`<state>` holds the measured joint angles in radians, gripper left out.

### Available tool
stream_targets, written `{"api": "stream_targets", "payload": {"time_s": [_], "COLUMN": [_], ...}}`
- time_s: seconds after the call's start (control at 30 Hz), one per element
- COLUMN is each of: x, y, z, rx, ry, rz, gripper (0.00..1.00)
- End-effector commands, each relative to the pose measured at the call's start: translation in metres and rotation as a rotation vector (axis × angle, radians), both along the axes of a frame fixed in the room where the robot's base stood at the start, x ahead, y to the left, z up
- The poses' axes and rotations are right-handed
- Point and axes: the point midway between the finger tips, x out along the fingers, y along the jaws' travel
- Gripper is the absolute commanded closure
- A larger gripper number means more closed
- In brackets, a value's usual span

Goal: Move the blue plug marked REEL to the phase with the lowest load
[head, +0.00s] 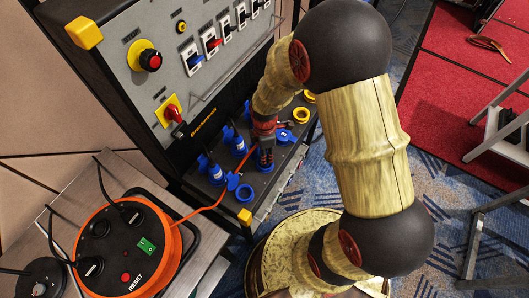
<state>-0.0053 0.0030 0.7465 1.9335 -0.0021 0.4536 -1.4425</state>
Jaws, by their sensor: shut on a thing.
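My gripper (264,148) is at the lower socket panel of the black and grey power cabinet. It points down and is shut on a blue plug that its fingers mostly hide; the REEL marking cannot be read. A blue socket (265,165) lies at the fingertips; I cannot tell whether the plug is seated in it. The orange cable (208,207) runs from the orange reel (128,245) toward the gripper. Other blue plugs (215,172) stand in a row left of and behind the gripper. Load readings are not legible.
Blue socket parts (244,192) and yellow rings (301,115) lie around the gripper. Above are breaker switches (211,43), a red button (151,61) and a red-handled switch (172,113). The reel rests on a bench at left.

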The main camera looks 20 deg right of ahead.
Motion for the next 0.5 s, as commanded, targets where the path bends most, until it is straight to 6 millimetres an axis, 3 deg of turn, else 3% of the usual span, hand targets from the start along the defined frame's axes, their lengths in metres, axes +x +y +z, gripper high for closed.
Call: {"api": "stream_targets", "payload": {"time_s": [0.5], "x": [0.0002], "y": [0.0], "z": [-0.0088], "rx": [0.0], "ry": [-0.001], "rz": [0.0], "gripper": [0.99]}}
